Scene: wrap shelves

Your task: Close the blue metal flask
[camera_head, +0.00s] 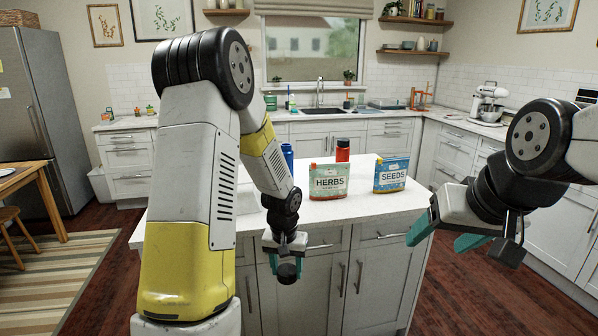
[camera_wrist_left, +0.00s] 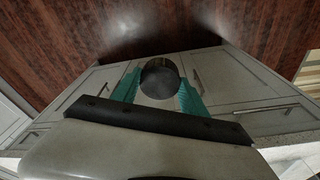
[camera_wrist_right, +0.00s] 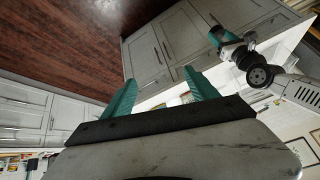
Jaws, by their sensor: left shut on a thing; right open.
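The blue metal flask (camera_head: 287,152) stands on the white island counter, mostly hidden behind my left arm; I cannot see its mouth clearly. My left gripper (camera_head: 286,264) is in front of the island, below the counter top. Its teal fingers are shut on a dark round lid (camera_wrist_left: 159,77), which also shows in the head view (camera_head: 288,273). My right gripper (camera_head: 444,238) is open and empty to the right of the island; its spread fingers show in the right wrist view (camera_wrist_right: 160,92).
The counter's front strip is clear. The island's cabinet front (camera_head: 375,275) is behind my left gripper.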

